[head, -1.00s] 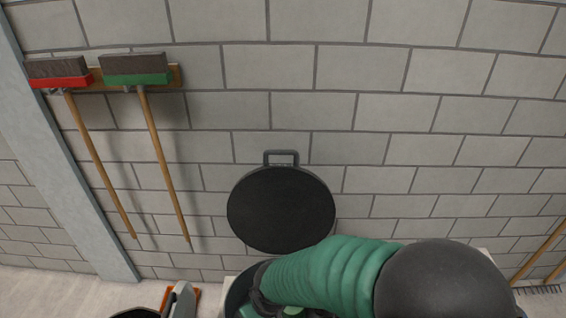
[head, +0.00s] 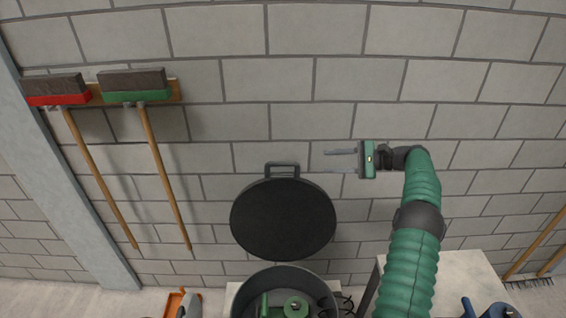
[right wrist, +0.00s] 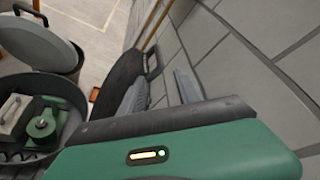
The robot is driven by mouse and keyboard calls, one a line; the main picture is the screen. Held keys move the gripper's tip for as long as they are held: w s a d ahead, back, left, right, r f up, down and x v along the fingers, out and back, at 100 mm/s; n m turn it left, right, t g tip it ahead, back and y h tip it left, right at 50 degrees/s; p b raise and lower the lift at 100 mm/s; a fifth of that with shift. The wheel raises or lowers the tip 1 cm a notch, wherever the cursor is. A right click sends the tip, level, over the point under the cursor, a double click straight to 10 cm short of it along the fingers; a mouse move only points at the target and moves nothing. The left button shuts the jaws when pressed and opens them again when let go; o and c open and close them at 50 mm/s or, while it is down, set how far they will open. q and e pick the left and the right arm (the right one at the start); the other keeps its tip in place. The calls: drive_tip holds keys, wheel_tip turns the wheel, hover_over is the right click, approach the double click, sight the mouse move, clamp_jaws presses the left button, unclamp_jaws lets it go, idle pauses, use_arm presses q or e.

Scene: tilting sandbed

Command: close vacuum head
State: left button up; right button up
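The vacuum head shows as a black round lid (head: 283,222) standing open against the wall, with a loop handle (head: 282,166) on top. Below it, the open drum (head: 250,280) has green parts inside. My right gripper (head: 326,161) is open and empty, to the right of the handle and apart from it, fingers pointing left. In the right wrist view, the lid (right wrist: 122,72) appears nearly edge-on, its handle (right wrist: 153,64) just beyond the open fingers (right wrist: 160,78). The drum (right wrist: 70,130) is at left there. My left gripper is not in view.
The block wall (head: 440,60) is close behind the lid. Red (head: 58,98) and green (head: 136,95) brooms hang on it at left. A pale surface (head: 450,275) bears a blue object (head: 495,311) at lower right. A grey rounded object (right wrist: 40,42) lies beyond the drum.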

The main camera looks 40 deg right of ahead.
drive_tip(key=p, duration=0.2)
approach(291, 165)
drive_tip(key=x, duration=0.3)
drive_tip(key=r+x, duration=0.1)
drive_tip(key=x, duration=0.1)
drive_tip(key=shift+w+a+f, duration=0.1)
drive_tip(key=shift+a, duration=0.2)
drive_tip(key=x, duration=0.5)
drive_tip(key=d+p+x, duration=0.1)
drive_tip(key=x, duration=0.1)
drive_tip(key=shift+w+a+f, duration=0.15)
drive_tip(key=shift+w+f, duration=0.15)
drive_tip(key=shift+f, duration=0.15)
drive_tip(key=shift+w+a, duration=0.15)
drive_tip(key=shift+a, duration=0.15)
drive_tip(key=shift+a+r, duration=0.1)
drive_tip(key=shift+c, duration=0.8)
clamp_jaws()
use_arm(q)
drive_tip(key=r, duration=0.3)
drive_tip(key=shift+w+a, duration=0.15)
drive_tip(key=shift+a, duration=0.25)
